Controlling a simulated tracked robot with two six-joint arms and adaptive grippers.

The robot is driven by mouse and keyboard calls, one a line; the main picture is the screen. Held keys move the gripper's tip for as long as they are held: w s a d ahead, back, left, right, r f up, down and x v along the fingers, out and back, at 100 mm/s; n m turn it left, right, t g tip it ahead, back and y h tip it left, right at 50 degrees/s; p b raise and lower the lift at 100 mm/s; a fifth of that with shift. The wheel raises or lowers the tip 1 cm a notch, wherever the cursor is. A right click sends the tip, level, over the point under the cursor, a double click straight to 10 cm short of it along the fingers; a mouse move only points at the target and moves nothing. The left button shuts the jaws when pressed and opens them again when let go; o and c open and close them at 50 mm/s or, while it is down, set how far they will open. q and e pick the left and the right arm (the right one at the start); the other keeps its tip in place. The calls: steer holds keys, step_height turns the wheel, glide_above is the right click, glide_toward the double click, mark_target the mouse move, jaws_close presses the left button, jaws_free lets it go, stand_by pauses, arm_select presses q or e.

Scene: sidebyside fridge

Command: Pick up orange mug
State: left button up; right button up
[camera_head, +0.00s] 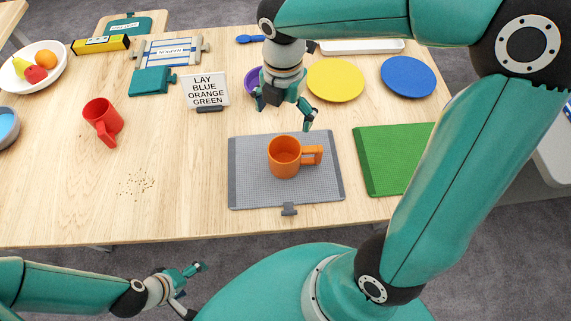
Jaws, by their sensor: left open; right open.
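The orange mug (284,158) stands upright on the grey mat (245,185), with its handle pointing right. My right gripper (282,121) is open and empty just behind the mug, above the far edge of the mat, with its fingers pointing down. One finger is near the handle side; I cannot tell whether it touches the mug. My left gripper (192,286) is open and empty in front of the table, at the bottom of the view.
A sign (207,90), a purple bowl (252,80), a yellow plate (335,81) and a blue plate (408,77) stand behind. A green mat (390,160) lies right. A fruit bowl (52,77) is far left.

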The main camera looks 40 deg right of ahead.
glide_toward(285, 156)
steer(key=shift+s+a+f+b, duration=0.1)
steer(key=shift+s+a+b, duration=0.25)
steer(key=shift+s+a, duration=0.4)
steer(key=shift+s+d+f+b, duration=0.1)
steer(key=shift+f+b, duration=0.15)
steer(key=shift+f, duration=1.3)
steer(key=shift+d+f+b, duration=0.1)
steer(key=shift+f+b, duration=0.1)
steer(key=shift+f, duration=1.3)
steer(key=shift+a, duration=0.1)
steer(key=c, duration=1.2)
steer(key=shift+c, duration=0.2)
steer(key=shift+r, duration=0.5)
steer(key=c, duration=0.3)
steer(key=shift+r, duration=0.35)
step_height(285, 156, up, 18)
steer(key=p, duration=0.2)
steer(key=shift+r, duration=0.25)
